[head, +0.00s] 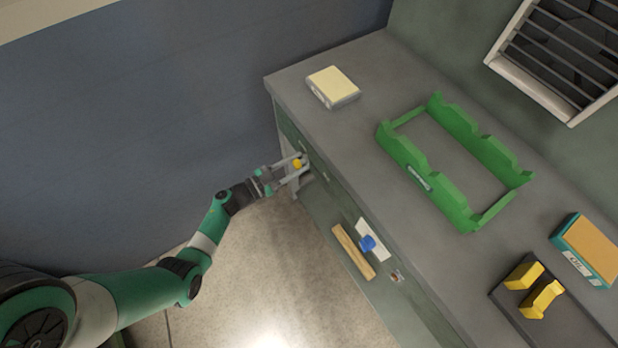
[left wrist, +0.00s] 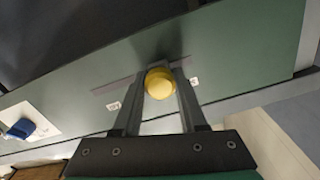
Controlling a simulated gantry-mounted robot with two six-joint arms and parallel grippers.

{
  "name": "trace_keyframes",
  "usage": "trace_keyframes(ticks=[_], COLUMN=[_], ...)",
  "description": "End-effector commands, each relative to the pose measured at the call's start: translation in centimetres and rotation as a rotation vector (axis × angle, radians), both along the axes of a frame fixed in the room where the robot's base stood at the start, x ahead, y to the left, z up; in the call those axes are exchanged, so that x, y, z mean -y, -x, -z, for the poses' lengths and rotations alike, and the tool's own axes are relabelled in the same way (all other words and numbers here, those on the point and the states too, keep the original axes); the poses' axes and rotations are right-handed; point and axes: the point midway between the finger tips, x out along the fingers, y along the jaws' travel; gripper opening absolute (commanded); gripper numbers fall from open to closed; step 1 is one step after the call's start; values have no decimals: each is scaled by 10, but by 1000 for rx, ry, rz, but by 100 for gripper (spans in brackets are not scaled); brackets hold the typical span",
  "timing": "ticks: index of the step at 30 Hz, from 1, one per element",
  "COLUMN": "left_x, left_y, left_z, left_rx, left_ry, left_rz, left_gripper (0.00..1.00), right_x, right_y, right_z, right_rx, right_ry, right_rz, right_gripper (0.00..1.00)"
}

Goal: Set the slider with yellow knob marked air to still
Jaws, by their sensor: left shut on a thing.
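The yellow knob (head: 297,163) of the slider is on the front face of the grey-topped bench, near its far left end. My left gripper (head: 299,170) reaches it from the left and is shut on the knob. In the left wrist view the round yellow knob (left wrist: 160,83) sits between the two fingers of my left gripper (left wrist: 158,88). A dark slot (left wrist: 112,86) shows beside the knob, with a small white label (left wrist: 113,106) to its left and another (left wrist: 194,81) to its right. The label text is too small to read. My right gripper is not in view.
A blue knob on a white plate (head: 368,243) and a wooden strip (head: 353,252) are farther along the bench front. On the bench top (head: 375,85) are a cream box (head: 332,87), a green frame (head: 408,155), a teal-and-orange box (head: 588,250) and a yellow holder (head: 541,298).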

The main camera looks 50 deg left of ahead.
Motion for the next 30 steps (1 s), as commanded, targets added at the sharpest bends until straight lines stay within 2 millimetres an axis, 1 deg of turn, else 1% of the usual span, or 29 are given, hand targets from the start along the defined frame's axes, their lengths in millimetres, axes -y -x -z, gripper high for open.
trace_keyframes(ticks=[1,3,5,8,15,16,20,28,30], left_x=[-13,-23,-29,-32,-32,-32,-32,-31,-32], left_y=[-1,-2,-2,-2,-2,-2,-2,-2,1], left_z=[2,2,2,2,2,2,2,1,0], left_rx=[-2,-2,-2,-3,-4,-5,-3,-1,-1], left_ry=[-5,-5,-3,-3,-3,-3,-2,0,0], left_rz=[-5,-3,-2,-1,-3,-3,-3,0,-1], left_gripper=[0,0,0,0,0,47,70,71,71], right_x=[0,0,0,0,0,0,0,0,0], right_y=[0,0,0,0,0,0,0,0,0], right_z=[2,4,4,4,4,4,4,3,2], right_rx=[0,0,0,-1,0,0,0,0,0], right_ry=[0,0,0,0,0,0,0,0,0], right_rz=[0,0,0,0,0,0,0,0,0], right_gripper=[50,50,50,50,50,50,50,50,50])
